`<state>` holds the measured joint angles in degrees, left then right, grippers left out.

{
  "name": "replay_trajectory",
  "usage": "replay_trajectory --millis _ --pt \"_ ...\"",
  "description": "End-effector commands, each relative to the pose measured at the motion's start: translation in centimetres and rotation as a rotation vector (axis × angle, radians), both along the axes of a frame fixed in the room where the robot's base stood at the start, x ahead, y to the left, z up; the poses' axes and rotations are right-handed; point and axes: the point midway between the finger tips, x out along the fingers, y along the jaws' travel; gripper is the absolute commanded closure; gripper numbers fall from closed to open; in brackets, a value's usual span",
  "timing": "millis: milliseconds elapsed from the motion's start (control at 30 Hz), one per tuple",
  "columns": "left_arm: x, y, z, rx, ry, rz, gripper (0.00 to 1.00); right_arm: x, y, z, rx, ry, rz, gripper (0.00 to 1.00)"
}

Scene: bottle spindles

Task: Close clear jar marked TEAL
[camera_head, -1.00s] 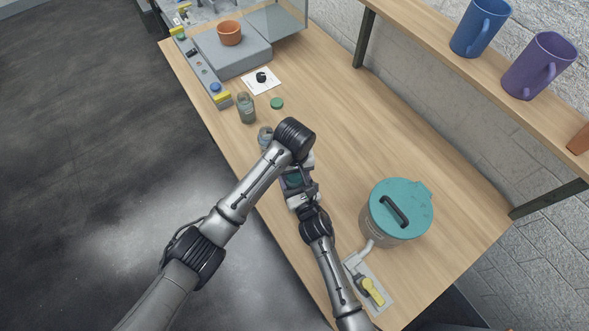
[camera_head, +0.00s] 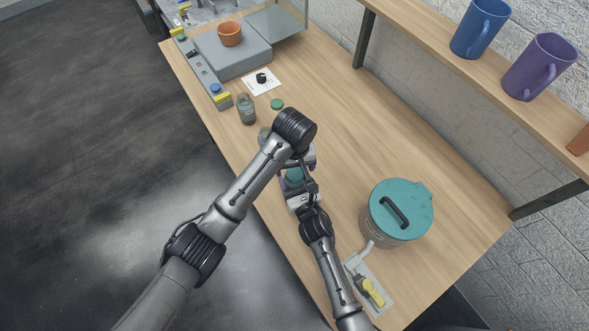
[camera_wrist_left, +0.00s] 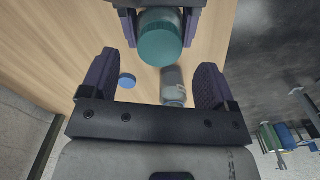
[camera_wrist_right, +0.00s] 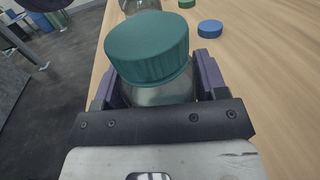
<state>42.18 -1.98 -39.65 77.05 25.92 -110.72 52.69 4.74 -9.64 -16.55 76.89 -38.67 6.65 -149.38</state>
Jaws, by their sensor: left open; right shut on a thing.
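The clear jar (camera_wrist_right: 165,92) is held between the purple fingers of my right gripper (camera_wrist_right: 160,85), which is shut on it. A teal lid (camera_wrist_right: 148,45) sits on top of the jar; how tightly cannot be told. In the left wrist view the teal lid (camera_wrist_left: 161,38) shows just beyond the fingers of my left gripper (camera_wrist_left: 152,85), which is open and empty. In the head view both grippers meet at the bench's front edge, with the teal lid (camera_head: 294,175) partly visible between them. Any marking on the jar cannot be read.
A clear jar (camera_head: 246,109) and a green lid (camera_head: 277,104) stand farther back. Another clear jar (camera_wrist_left: 173,86) and a blue lid (camera_wrist_left: 127,81) are close to the grippers. A large teal-lidded canister (camera_head: 380,222) stands to the right. The bench middle is clear.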

Motion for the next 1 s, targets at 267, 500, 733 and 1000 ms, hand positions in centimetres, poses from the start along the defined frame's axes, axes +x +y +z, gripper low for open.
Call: replay_trajectory --millis 267,500,733,1000 --pt "0.2 0.1 4.9 0.003 -0.009 -0.003 0.19 0.0 0.0 -0.1 -0.001 0.002 0.000 1.00" --pt "0.1 0.0 7.5 0.001 -0.004 -0.002 0.19 0.0 0.0 -0.1 -0.001 0.002 0.000 1.00" --pt "0.0 0.0 8.4 0.001 0.000 -0.001 0.19 0.0 0.0 -0.1 0.000 0.001 0.000 1.00" --pt "0.0 0.0 8.5 0.000 0.000 0.000 0.19 0.0 0.0 -0.1 0.000 0.001 0.000 1.00"
